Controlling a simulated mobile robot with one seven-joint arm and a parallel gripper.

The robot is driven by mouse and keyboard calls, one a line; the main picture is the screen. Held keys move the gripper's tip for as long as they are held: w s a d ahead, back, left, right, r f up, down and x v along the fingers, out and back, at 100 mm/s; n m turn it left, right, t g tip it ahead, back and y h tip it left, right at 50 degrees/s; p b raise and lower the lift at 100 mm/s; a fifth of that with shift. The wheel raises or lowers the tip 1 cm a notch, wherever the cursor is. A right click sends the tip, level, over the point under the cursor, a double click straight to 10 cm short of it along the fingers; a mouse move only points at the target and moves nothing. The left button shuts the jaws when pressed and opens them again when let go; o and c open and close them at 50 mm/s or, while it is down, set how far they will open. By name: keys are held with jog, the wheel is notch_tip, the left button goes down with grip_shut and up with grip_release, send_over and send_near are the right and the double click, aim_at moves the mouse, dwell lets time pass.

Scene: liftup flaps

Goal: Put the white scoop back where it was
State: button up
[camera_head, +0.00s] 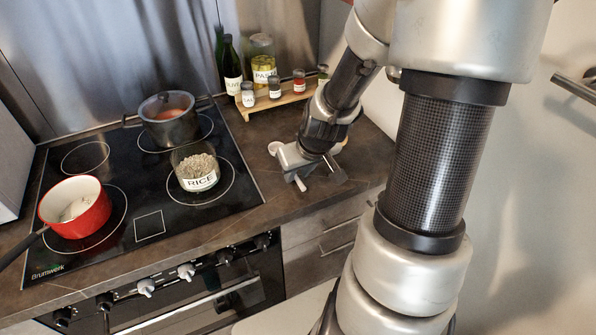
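My gripper (303,177) is low over the dark countertop to the right of the cooktop. A small white rounded piece (275,148) shows at its left side and looks like part of the white scoop. I cannot tell whether it is held or lies beside the gripper. The finger gap is too small and partly hidden to read. A glass container labelled RICE (197,173) stands on the cooktop to the left of my gripper, filled with grains.
A red saucepan (75,207) and a lidded dark pot (168,120) stand on the black cooktop (150,224). A wooden rack (273,101) with small jars, an olive bottle (231,71) and a pasta jar (263,60) are at the back. Counter (266,206) in front of the gripper is clear.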

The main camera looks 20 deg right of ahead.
jog(key=shift+r, duration=0.25)
jog(key=p+v, duration=0.9)
jog(key=v, duration=0.3)
jog(key=shift+f, duration=0.1)
